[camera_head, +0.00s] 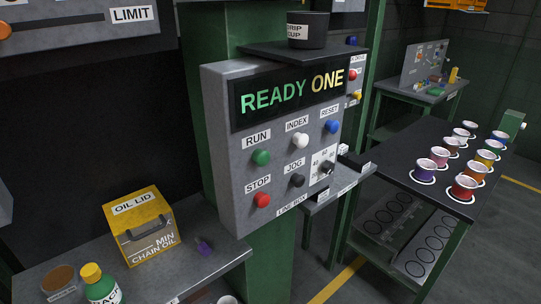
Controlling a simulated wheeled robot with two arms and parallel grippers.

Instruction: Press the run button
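The run button (261,157) is a green round button on the grey control box (222,150), just under a RUN label. The box is mounted on a green post in the middle of the head view. Its display (293,93) reads "READY ONE". A white INDEX button (300,141) and a blue RESET button (332,126) sit to its right. The red STOP button (262,200) is below it, and a black JOG button (296,181) is below right. Neither of my grippers shows in this view.
A yellow oil box (141,228) and a green bottle with a yellow cap (101,287) stand on the lower-left bench. A black drip cup (308,30) sits on the shelf above the control box. The right table (400,160) holds several coloured cups. The front of the buttons looks clear.

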